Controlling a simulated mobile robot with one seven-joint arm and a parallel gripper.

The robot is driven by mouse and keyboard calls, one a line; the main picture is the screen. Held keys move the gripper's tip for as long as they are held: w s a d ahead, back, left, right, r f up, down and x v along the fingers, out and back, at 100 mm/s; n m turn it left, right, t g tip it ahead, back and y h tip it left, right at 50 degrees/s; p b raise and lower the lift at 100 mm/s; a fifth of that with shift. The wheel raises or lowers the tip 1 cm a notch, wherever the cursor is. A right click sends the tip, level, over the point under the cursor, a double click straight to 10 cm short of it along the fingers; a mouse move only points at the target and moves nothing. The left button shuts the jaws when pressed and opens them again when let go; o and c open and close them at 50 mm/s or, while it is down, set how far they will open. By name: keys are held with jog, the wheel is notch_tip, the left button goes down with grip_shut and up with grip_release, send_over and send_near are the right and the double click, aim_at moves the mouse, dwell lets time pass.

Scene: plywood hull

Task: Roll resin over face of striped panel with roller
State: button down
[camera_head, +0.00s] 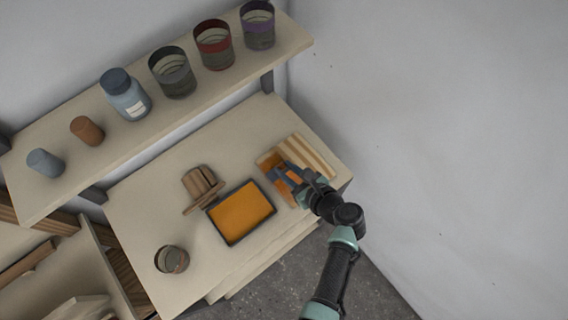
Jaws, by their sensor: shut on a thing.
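The striped panel (309,153) lies at the right end of the bench top, with pale and brown stripes showing on its right part. Its left part looks orange, like the resin. My gripper (288,178) is over the panel's left part and is shut on the roller (272,166), which is mostly hidden by the fingers. I cannot tell whether the roller touches the panel. A dark-rimmed tray (240,212) of orange resin sits just left of the panel.
A wooden block-like object (202,183) and an open can (172,259) stand on the bench (140,205). A grey wall (430,130) is close on the right.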

jog(key=s+d+p, duration=0.1)
jog(key=s+d, duration=0.4)
jog(key=s, duration=0.2)
jog(key=shift+p, duration=0.4)
dwell(0.7)
jog(key=shift+r+p, duration=1.35)
jog(key=shift+r, duration=1.6)
jog(key=c, duration=1.3)
grip_release()
grip_shut()
